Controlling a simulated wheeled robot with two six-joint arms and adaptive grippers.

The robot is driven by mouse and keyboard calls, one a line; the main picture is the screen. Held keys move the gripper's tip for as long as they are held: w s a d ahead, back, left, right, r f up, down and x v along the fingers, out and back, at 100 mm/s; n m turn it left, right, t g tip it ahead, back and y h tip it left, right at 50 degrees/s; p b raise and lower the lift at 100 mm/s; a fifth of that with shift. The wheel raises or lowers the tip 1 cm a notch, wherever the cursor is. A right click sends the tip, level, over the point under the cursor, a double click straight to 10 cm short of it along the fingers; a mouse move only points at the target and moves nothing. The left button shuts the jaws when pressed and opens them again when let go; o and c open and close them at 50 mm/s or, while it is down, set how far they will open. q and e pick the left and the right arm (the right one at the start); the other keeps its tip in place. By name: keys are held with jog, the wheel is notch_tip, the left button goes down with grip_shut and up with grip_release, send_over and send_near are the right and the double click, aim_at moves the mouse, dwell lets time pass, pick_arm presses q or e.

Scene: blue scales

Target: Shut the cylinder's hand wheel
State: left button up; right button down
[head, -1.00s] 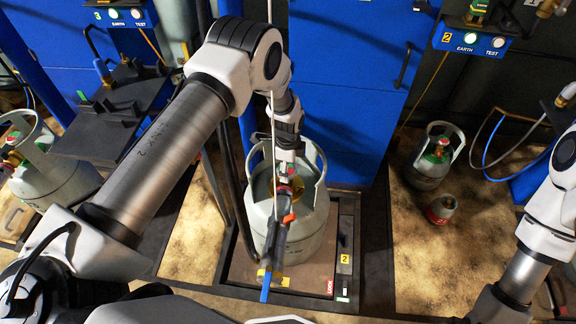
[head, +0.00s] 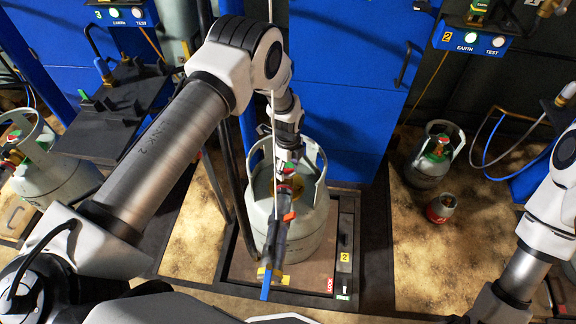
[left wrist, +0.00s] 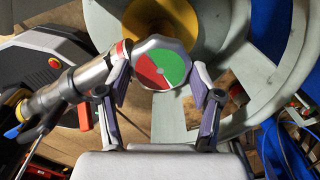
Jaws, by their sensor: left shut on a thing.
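The grey gas cylinder (head: 310,225) stands upright on the scale platform (head: 245,268) in the middle of the head view. Its hand wheel (left wrist: 160,65) has a red and green face in the left wrist view. My left gripper (left wrist: 158,82) has a finger on each side of the wheel and is shut on it; it also shows in the head view (head: 286,163) over the cylinder's top. A metal filling head (left wrist: 65,92) reaches the valve from the left, beside the wheel. The wheel is mostly hidden in the head view. My right gripper is out of view.
The cylinder's collar (left wrist: 265,75) curves around the valve. Another grey cylinder (head: 60,175) stands left; a smaller one (head: 428,168) and a red-banded canister (head: 441,208) stand right.

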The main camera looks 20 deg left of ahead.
aim_at(288, 169)
pick_arm(q)
jog(key=o, duration=1.1)
jog(key=shift+o, duration=0.2)
notch_tip(288, 169, up, 12)
